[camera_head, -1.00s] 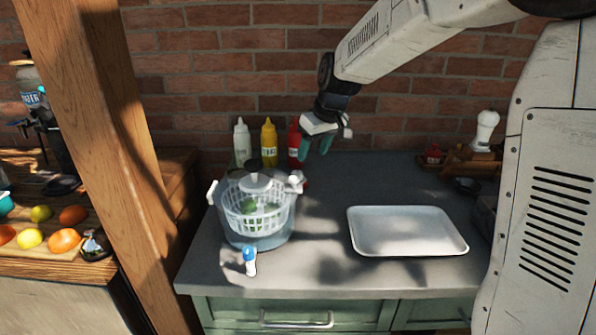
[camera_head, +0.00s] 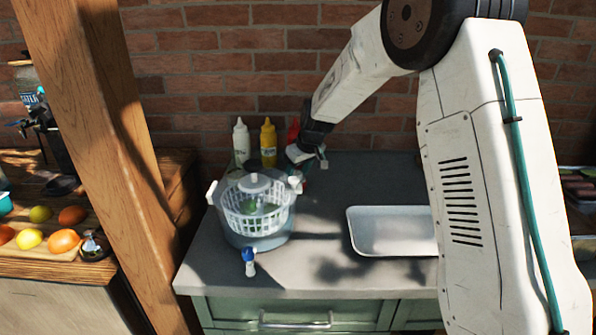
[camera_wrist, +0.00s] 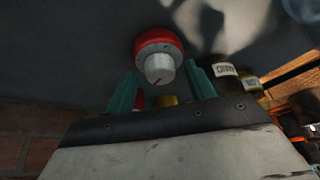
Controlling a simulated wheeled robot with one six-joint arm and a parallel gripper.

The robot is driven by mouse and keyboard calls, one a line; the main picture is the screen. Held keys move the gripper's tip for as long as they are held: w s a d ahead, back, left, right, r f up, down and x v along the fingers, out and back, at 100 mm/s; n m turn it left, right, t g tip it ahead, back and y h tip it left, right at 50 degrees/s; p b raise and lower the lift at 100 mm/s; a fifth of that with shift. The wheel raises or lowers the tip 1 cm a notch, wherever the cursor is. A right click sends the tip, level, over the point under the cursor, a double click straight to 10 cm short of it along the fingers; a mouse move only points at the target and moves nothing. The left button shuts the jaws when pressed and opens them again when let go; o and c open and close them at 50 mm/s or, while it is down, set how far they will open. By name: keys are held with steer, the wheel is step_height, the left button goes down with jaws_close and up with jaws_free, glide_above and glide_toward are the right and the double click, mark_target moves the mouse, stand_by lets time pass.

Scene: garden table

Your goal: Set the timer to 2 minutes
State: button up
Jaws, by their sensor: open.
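The timer (camera_wrist: 159,42) shows in the wrist view as a round red body with a white knob (camera_wrist: 159,68). A small dark mark is on the knob; its setting is too small to read. My gripper (camera_wrist: 161,86) is open, its two green fingers on either side of the line to the knob. The knob appears just beyond the fingertips, and I see no contact. In the head view my gripper (camera_head: 305,168) is low over the counter, right of the salad spinner (camera_head: 255,240). I cannot clearly make out the timer there.
A white bottle (camera_head: 241,144), a yellow bottle (camera_head: 268,142) and a partly hidden red bottle (camera_head: 293,130) stand by the wall. A white tray (camera_head: 385,247) lies to the right, partly behind my arm. A small blue-topped item (camera_head: 249,262) stands near the front edge.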

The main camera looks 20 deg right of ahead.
steer(key=c, duration=1)
steer(key=shift+m, duration=0.3)
steer(key=m+h, duration=0.1)
steer(key=m, duration=0.2)
steer(key=shift+a+t, duration=0.15)
steer(key=shift+t, duration=0.15)
steer(key=shift+m+h, duration=0.7)
steer(key=shift+m, duration=0.8)
